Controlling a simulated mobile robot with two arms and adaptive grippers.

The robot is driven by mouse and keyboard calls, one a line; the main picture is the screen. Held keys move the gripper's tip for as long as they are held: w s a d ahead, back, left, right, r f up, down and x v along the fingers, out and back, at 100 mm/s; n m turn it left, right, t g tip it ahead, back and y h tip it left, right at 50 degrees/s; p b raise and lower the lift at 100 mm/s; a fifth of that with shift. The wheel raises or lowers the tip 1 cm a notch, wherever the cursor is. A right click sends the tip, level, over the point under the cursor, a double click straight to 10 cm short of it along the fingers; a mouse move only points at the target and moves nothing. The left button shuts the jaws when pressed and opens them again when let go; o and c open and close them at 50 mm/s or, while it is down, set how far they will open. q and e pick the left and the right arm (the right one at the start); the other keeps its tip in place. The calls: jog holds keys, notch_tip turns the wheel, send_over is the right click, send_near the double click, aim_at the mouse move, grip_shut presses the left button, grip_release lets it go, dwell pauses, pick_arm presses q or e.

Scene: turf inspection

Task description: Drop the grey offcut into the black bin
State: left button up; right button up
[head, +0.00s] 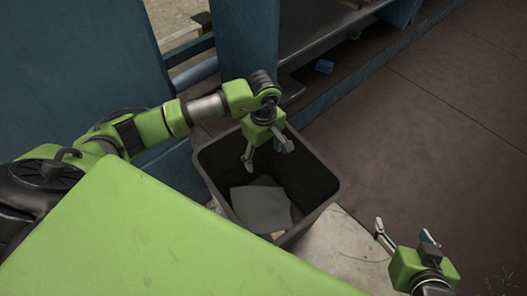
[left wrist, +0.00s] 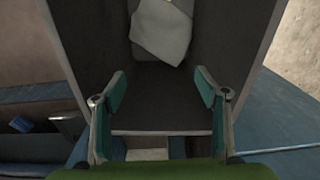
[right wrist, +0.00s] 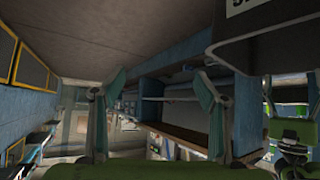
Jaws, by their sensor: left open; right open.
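The black bin (head: 318,172) stands on the floor in the middle of the head view. The grey offcut (head: 260,208) lies inside it, low down, over what looks like another pale piece. In the left wrist view the offcut (left wrist: 162,32) shows at the top, between the bin walls (left wrist: 240,60). My left gripper (head: 268,156) is open and empty above the bin opening, pointing down, apart from the offcut. It also shows in the left wrist view (left wrist: 160,90). My right gripper (head: 402,236) is open and empty, to the right of the bin.
A blue cabinet or shelf frame (head: 246,45) stands behind the bin. The brown floor (head: 440,120) on the right is clear. My green body covers the lower left.

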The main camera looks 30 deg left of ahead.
pick_arm(q)
jog(key=shift+r, duration=0.2)
pick_arm(e)
jog(key=shift+s+d+f+g, duration=0.2)
jog(key=shift+s+f+g, duration=0.1)
jog(key=shift+s+f, duration=0.25)
jog(key=shift+r, duration=0.1)
pick_arm(q)
notch_tip(320, 180, up, 12)
dwell(0.5)
